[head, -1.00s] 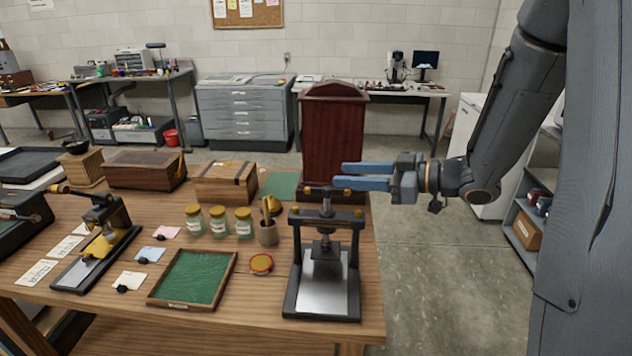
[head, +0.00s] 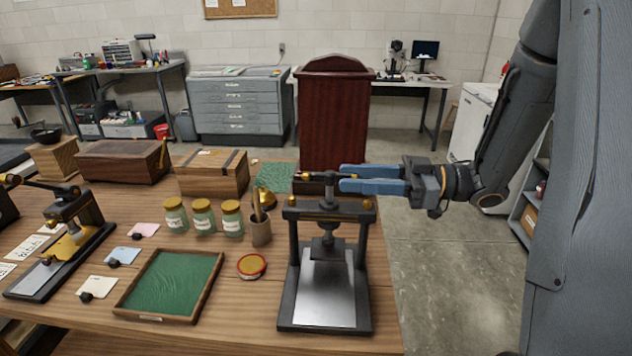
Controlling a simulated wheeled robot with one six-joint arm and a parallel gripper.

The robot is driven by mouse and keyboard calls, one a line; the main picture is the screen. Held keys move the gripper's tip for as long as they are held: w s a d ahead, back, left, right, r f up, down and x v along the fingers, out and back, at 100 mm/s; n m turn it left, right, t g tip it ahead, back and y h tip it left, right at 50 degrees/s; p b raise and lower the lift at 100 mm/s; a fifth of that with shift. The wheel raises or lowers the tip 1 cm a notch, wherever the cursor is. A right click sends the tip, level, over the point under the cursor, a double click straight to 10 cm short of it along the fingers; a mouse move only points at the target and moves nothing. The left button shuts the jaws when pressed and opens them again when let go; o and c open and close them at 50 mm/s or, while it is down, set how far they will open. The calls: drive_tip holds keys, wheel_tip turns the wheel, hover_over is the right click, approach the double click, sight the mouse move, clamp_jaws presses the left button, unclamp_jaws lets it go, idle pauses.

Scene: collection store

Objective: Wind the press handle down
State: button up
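The press (head: 330,209) is a dark frame with a silver bed, standing upright at the table's right front. A central screw carries the press handle (head: 323,177), a short dark crossbar with brass parts, above the top beam. A dark pressing block on the screw hangs above the bed, apart from it. My gripper (head: 342,178) comes in from the right, its two blue fingers pointing left at the handle's right end. The fingers are apart, and that end shows in or just in front of the gap. I cannot tell whether they touch it.
A tall dark red wooden case (head: 335,115) stands just behind the press. Glass jars (head: 203,218), a brush pot (head: 260,231), a red-rimmed tin (head: 251,266) and a green-lined tray (head: 172,284) lie left of it. Open floor (head: 450,270) lies right of the table.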

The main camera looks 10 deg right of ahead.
sight(324, 177)
drive_tip(key=shift+p+x, duration=1.1)
drive_tip(key=shift+x, duration=2.75)
clamp_jaws()
